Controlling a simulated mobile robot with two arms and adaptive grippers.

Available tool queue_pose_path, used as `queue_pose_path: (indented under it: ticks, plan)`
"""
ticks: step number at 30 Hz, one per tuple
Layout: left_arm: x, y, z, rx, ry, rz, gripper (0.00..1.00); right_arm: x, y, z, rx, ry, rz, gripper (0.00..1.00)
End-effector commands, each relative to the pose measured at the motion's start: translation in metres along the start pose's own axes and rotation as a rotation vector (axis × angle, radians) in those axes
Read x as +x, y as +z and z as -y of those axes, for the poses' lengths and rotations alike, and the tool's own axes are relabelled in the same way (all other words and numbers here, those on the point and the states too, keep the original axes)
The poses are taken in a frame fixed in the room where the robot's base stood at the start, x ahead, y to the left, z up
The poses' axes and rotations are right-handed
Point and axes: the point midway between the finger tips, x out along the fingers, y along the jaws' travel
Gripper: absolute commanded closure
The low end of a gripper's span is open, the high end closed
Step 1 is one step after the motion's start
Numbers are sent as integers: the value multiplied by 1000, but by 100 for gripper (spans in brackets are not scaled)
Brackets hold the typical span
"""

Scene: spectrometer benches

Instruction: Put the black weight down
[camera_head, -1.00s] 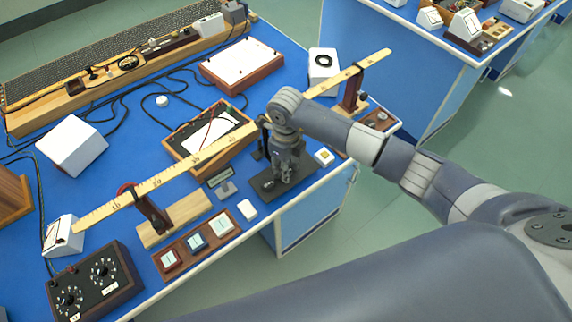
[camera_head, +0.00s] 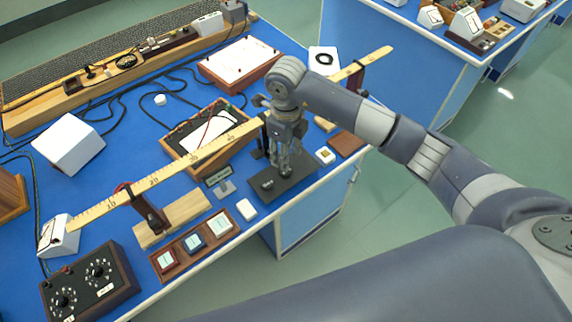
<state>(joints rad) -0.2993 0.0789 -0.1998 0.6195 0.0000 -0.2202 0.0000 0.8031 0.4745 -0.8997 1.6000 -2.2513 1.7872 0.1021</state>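My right gripper (camera_head: 284,171) hangs above a flat dark plate (camera_head: 300,188) near the front edge of the blue bench. Its fingers point down and look spread, with nothing clear between them. A small dark piece (camera_head: 267,184) sits on the left part of the plate, beside the fingertips. It may be the black weight, but it is too small to be sure. A long wooden ruler (camera_head: 200,158) runs behind the gripper and is partly hidden by my arm. My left gripper is out of view.
A small display (camera_head: 219,177) and a white block (camera_head: 246,209) stand left of the plate. A white button box (camera_head: 325,156) and a brown block (camera_head: 346,144) lie to its right. A switch panel (camera_head: 178,247) and a dial box (camera_head: 90,284) line the front edge.

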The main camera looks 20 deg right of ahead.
Motion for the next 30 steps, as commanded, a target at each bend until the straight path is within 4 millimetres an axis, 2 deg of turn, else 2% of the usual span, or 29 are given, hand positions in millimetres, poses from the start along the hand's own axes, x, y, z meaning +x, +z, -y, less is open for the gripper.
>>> queue_pose_path:
  ticks: [1, 6, 10, 15, 27, 30]
  plan:
    - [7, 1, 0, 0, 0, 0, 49, -9, 1, 1, -2, -4, 5, 60]
    - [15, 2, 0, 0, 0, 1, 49, -40, 1, 1, -1, -3, 5, 60]
    - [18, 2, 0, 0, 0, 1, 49, -53, 1, 0, 0, -1, 3, 60]
    - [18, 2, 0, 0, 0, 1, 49, -59, 0, 0, -1, 1, 1, 60]
    - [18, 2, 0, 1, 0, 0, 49, -58, 0, 0, 0, 1, 2, 60]
    - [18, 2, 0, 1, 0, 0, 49, -56, 4, -7, -9, 23, 19, 60]
